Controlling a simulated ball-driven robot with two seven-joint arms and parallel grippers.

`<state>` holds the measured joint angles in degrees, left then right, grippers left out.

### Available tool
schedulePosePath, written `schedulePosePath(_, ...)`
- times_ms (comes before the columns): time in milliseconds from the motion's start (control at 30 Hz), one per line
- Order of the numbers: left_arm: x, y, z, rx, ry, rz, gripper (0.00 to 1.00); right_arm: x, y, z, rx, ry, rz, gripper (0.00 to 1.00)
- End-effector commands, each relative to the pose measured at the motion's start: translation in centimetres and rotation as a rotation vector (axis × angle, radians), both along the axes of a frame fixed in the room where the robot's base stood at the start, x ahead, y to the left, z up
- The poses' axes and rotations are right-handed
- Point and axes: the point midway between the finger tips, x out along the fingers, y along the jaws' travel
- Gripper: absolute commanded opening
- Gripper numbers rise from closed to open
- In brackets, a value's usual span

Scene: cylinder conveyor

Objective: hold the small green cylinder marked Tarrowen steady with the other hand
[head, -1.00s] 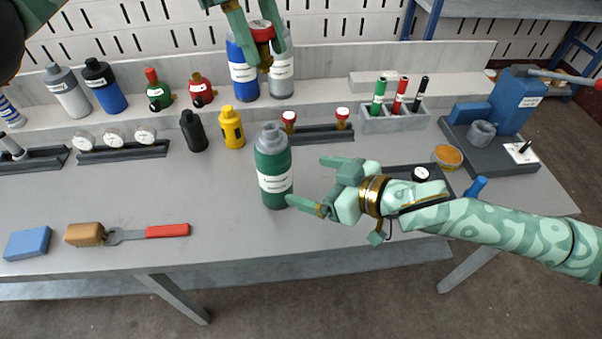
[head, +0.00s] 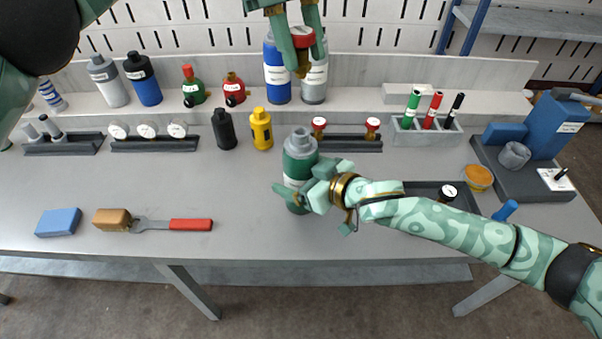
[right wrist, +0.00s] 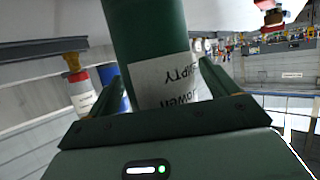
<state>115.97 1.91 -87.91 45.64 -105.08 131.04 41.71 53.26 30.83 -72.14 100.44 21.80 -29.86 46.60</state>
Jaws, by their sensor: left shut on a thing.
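The small green cylinder (head: 297,165), with a grey neck and white label, stands upright on the table in the head view. In the right wrist view the green cylinder (right wrist: 150,45) shows a label with "EMPTY" and part of a name, upside down. My right gripper (head: 290,192) is around the cylinder's body, one finger on each side; the fingers look open, with a small gap on one side. My left gripper (head: 302,40) is shut on a red-topped brass valve (head: 303,32), held up in front of the blue and grey cylinders at the back.
Black (head: 224,130) and yellow (head: 261,130) bottles stand behind left. The table between is clear.

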Motion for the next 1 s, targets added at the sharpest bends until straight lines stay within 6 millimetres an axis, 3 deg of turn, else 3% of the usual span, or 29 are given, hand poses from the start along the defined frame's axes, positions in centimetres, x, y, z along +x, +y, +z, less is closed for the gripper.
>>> schedulePosePath(33,0.0,0.0,0.0,0.0,0.0,0.0,0.08,0.0,0.0,0.0,0.0,0.0,0.0,0.71)
schedulePosePath(200,0.0,0.0,0.0,0.0,0.0,0.0,0.08,0.0,0.0,0.0,0.0,0.0,0.0,0.23)
schedulePosePath(233,0.0,0.0,0.0,0.0,0.0,0.0,0.08,0.0,0.0,0.0,0.0,0.0,0.0,0.59)
schedulePosePath(300,0.0,0.0,0.0,0.0,0.0,0.0,0.08,0.0,0.0,0.0,0.0,0.0,0.0,0.39)
schedulePosePath(333,0.0,0.0,0.0,0.0,0.0,0.0,0.08,0.0,0.0,0.0,0.0,0.0,0.0,0.37)
schedulePosePath(633,0.1,0.3,-0.8,0.0,0.003,0.005,0.08,0.0,-0.1,0.0,-0.001,0.0,-0.001,0.37)
schedulePosePath(767,-0.1,1.7,-3.1,0.0,0.006,-0.004,0.08,0.0,0.0,0.0,0.0,0.0,-0.001,0.37)
schedulePosePath(833,-0.5,2.5,-5.3,-0.002,0.008,0.011,0.08,0.0,0.0,0.0,0.0,0.0,-0.001,0.37)
schedulePosePath(1000,-0.9,2.8,-8.3,-0.003,0.005,0.289,0.08,0.0,0.0,0.0,0.0,0.0,0.0,0.37)
